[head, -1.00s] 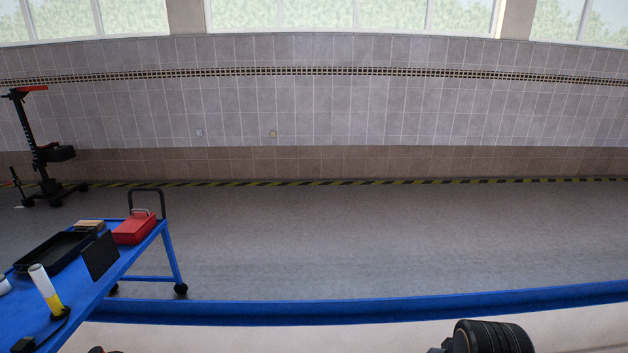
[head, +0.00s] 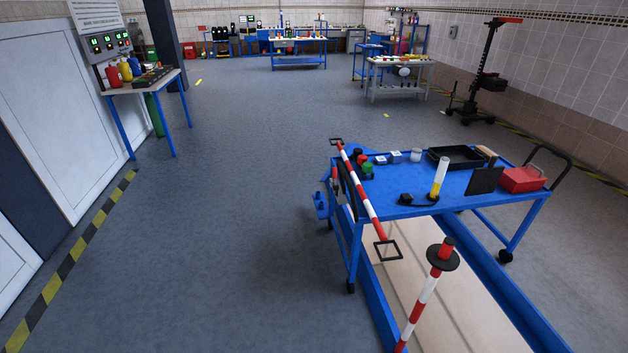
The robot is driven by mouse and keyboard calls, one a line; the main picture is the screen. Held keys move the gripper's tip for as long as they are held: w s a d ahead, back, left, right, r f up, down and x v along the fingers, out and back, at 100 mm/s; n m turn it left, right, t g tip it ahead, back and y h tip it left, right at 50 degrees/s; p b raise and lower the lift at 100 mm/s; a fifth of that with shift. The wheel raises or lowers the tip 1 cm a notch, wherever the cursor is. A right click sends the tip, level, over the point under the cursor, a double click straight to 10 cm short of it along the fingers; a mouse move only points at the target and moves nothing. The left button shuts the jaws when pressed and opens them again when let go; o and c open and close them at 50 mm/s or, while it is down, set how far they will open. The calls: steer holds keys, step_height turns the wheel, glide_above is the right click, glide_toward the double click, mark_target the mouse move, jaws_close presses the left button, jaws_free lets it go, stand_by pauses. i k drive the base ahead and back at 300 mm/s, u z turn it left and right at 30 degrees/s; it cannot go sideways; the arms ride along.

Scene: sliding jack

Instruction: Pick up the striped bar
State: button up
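A red-and-white striped bar (head: 366,193) with a black square frame at each end lies along the left end of the blue cart (head: 460,200). Its near end sticks out past the cart's front edge. A second red-and-white striped piece, a post (head: 424,295) with a black disc near its red top, stands closer to me in front of the cart. Its lower end is cut off by the picture's bottom edge. My gripper is not in view.
The cart carries a black tray (head: 440,163), a red toolbox (head: 522,179), a white-and-yellow cylinder (head: 439,178) and several small items. A blue-edged pit (head: 545,335) runs beneath the cart. Open grey floor (head: 240,220) lies left of it.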

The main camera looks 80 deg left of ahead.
mark_target(379, 230)
steer(key=u, duration=3.1)
steer(key=i, duration=1.85)
steer(key=u, duration=0.45)
steer(key=i, duration=1.8)
steer(key=z, duration=1.25)
steer(key=i, duration=0.95)
steer(key=z, duration=1.35)
steer(key=i, duration=0.35)
steer(key=z, duration=0.25)
